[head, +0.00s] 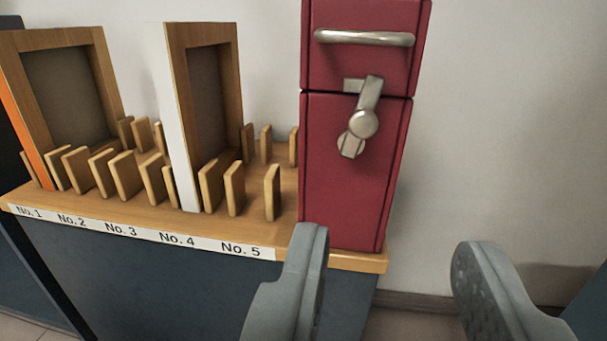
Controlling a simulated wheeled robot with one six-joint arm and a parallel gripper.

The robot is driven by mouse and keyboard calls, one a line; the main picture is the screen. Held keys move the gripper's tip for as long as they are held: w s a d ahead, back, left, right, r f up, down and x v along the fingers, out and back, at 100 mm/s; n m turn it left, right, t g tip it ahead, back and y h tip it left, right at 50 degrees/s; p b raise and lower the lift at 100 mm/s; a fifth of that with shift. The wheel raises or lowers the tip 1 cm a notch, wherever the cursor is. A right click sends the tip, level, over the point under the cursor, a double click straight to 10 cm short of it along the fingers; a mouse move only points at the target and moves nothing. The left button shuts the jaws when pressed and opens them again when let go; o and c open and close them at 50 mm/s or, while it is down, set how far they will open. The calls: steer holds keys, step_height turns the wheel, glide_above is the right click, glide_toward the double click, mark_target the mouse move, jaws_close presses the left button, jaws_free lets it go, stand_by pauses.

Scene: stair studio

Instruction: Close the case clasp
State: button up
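A red case (345,201) stands upright at the right end of a wooden rack. A dark seam crosses it below a metal handle (365,38). The metal clasp (368,97) is on the front face at this seam. Its lever is tilted, its upper end leaning right over a small plate (353,85) above the seam, with a round knob below. I cannot tell whether it is latched. My gripper (392,258) is open and empty, its grey fingers wide apart, below and in front of the case and touching nothing. The left finger overlaps the case's lower left corner in the picture.
The wooden rack (150,218) has several upright pegs and labels No.1 to No.5 along its front. Two wood-framed panels (70,95) (208,100) stand in it at left. A plain wall (510,120) lies behind, with free room right of the case.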

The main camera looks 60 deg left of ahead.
mark_target(363, 128)
steer(key=x, duration=1.7)
steer(key=shift+s+a+f, duration=0.25)
steer(key=shift+s+f, duration=0.05)
